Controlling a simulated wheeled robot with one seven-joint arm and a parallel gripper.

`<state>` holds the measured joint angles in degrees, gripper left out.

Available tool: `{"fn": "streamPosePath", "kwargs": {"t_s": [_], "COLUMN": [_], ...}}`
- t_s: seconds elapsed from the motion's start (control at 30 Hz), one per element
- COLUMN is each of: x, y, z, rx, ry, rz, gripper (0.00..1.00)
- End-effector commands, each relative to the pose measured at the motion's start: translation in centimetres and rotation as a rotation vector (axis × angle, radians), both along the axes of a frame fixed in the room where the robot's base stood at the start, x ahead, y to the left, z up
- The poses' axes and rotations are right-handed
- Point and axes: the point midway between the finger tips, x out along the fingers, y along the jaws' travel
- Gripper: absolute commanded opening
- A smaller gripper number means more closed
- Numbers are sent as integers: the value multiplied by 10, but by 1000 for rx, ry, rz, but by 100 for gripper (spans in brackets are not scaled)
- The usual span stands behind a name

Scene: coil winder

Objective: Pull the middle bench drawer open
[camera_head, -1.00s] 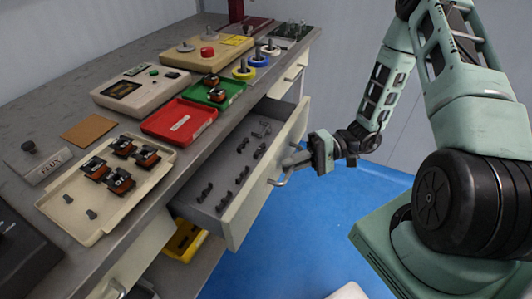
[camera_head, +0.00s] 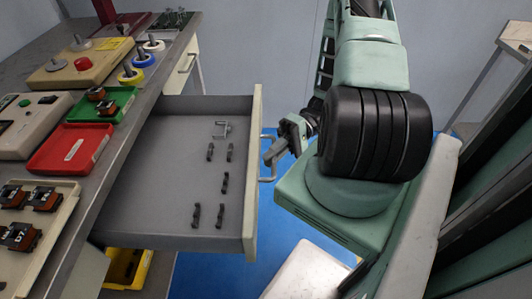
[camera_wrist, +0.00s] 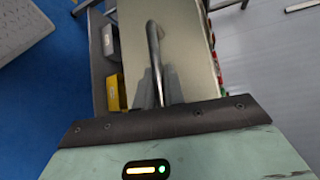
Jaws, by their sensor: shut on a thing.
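The middle bench drawer (camera_head: 165,225) stands pulled well out from the bench in the head view. Several small dark parts lie on its grey floor. Its bar handle (camera_head: 268,176) is on the cream front panel (camera_head: 251,165). My gripper (camera_head: 274,153) is at the handle's far part, with its fingers shut on the bar. In the wrist view the handle (camera_wrist: 153,38) runs down from the cream front panel (camera_wrist: 190,55) to the fingers (camera_wrist: 157,92). The exact finger contact is partly hidden.
On the bench are a red tray (camera_head: 70,149), a green tray (camera_head: 118,98), a cream tray (camera_head: 63,205) with coil parts, and a control box (camera_head: 72,66). A yellow bin (camera_head: 127,268) sits below the drawer. Blue floor (camera_head: 215,272) shows beside it.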

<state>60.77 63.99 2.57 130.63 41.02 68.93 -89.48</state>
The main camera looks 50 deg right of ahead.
Motion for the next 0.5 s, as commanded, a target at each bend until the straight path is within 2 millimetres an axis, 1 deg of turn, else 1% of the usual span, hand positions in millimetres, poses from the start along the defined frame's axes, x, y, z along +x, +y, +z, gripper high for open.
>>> {"fn": "streamPosePath", "kwargs": {"t_s": [0.27,0.3,0.33,0.5], "x": [1,1,1,1], "y": [-1,-1,-2,-1], "z": [0,0,0,0], "rx": [-2,-2,-2,-2], "ry": [-2,-2,-2,-2], "rz": [-3,-3,-3,-2], "gripper": [0,16,20,20]}}
